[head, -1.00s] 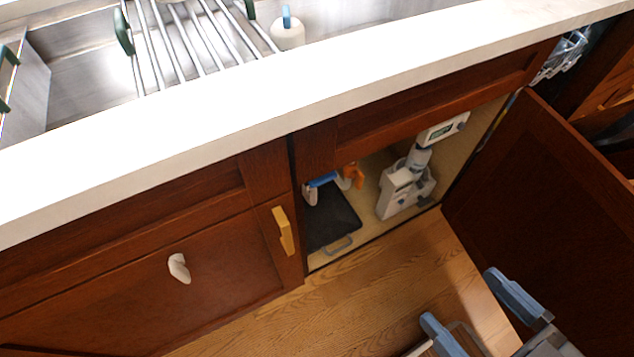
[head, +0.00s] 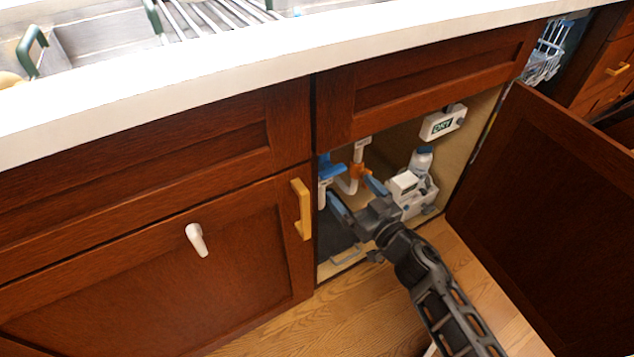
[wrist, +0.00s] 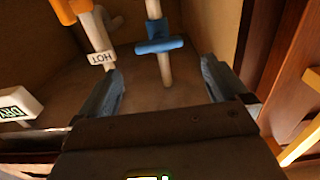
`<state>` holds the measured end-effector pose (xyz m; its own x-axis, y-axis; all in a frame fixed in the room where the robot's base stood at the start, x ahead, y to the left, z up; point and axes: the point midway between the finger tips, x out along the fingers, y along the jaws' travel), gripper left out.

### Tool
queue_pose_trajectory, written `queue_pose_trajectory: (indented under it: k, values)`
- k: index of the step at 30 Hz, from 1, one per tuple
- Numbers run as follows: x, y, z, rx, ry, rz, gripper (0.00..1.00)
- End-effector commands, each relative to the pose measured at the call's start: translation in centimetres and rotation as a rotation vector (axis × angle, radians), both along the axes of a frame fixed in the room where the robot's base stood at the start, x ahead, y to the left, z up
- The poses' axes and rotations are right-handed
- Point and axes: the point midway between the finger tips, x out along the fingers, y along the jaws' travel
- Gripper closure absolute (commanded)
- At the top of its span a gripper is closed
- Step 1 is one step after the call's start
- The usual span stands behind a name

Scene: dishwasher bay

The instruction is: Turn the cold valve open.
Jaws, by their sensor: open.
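The cold valve has a blue handle (wrist: 158,45) on a white upright pipe, shown in the wrist view ahead of and between my gripper's fingers. In the head view the blue handle (head: 329,169) is at the left of the open cabinet. The orange hot valve (head: 358,172) is to its right; its orange part (wrist: 66,10) and a white HOT tag (wrist: 102,58) are at upper left in the wrist view. My gripper (head: 356,198) is open and empty inside the cabinet opening; its blue fingers (wrist: 160,88) are apart. It appears clear of the blue handle.
A white DRY display box (head: 443,123) hangs on the cabinet's right. The open cabinet door (head: 545,190) bounds the right; a closed door with yellow handle (head: 302,208) bounds the left.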

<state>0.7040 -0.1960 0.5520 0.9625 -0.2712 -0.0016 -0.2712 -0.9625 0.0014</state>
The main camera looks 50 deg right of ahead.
Motion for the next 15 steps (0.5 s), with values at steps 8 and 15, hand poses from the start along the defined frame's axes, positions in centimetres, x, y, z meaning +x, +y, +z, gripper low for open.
queue_pose_trajectory:
  k: [8, 15]
  values:
    - [2.4, -1.3, -0.2, 0.000, -0.003, -0.005, 0.00]
    - [6.0, -2.4, -0.2, 0.000, -0.004, -0.006, 0.00]
